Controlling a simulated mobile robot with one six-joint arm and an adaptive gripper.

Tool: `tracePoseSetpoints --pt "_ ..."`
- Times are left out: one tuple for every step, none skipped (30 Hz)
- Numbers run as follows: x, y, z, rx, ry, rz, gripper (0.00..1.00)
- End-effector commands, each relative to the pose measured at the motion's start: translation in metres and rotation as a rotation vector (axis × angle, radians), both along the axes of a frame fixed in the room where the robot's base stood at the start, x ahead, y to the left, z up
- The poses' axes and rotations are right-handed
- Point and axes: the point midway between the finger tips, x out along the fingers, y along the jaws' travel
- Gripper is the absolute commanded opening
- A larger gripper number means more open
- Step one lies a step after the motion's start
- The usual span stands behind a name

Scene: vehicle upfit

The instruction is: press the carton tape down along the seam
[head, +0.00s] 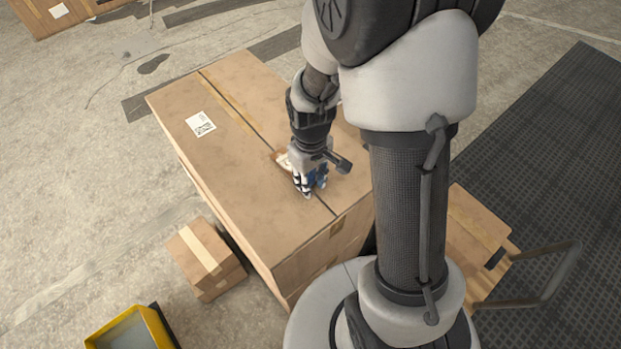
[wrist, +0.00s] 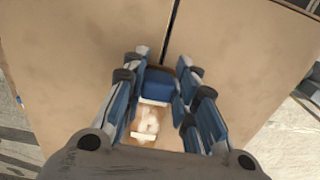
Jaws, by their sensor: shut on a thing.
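The large closed carton (head: 240,185) stands on the floor, and its top also fills much of the wrist view (wrist: 70,60). A dark seam (head: 262,133) runs across its top and shows in the wrist view (wrist: 171,30). A tan tape strip (head: 225,95) lies along the seam's far part. My gripper (head: 308,187) is over the seam near the carton's front edge. It is shut on a blue tool (wrist: 158,84) with a tan-and-white part below it in the wrist view. The fingers hide much of the tool. I cannot tell whether it touches the carton.
A small taped carton (head: 205,262) stands left of the large one. A yellow bin (head: 130,330) is at the bottom left.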

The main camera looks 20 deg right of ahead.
Motion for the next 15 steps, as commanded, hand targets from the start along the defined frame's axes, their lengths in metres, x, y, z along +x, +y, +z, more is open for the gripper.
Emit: tracePoseSetpoints --pt "0.0 0.0 -0.0002 0.0 0.0 0.0 0.14" --pt "0.0 0.0 -0.0004 0.0 0.0 0.0 0.14" --pt "0.0 0.0 -0.0007 0.0 0.0 0.0 0.14" --pt "0.0 0.0 -0.0011 0.0 0.0 0.0 0.14" --pt "0.0 0.0 -0.0015 0.0 0.0 0.0 0.14" --pt "0.0 0.0 -0.0021 0.0 0.0 0.0 0.14" --pt "0.0 0.0 -0.0026 0.0 0.0 0.0 0.14" --pt "0.0 0.0 -0.0031 0.0 0.0 0.0 0.14" --pt "-0.0001 0.0 -0.0038 0.0 0.0 0.0 0.14" --pt "0.0 0.0 -0.0042 0.0 0.0 0.0 0.14" --pt "-0.0001 0.0 -0.0047 0.0 0.0 0.0 0.14" --pt "-0.0001 0.0 -0.0053 0.0 0.0 0.0 0.14" --pt "-0.0001 0.0 -0.0058 0.0 0.0 0.0 0.14" --pt "-0.0001 0.0 -0.0062 0.0 0.0 0.0 0.14" --pt "-0.0001 0.0 -0.0068 0.0 0.0 0.0 0.14"
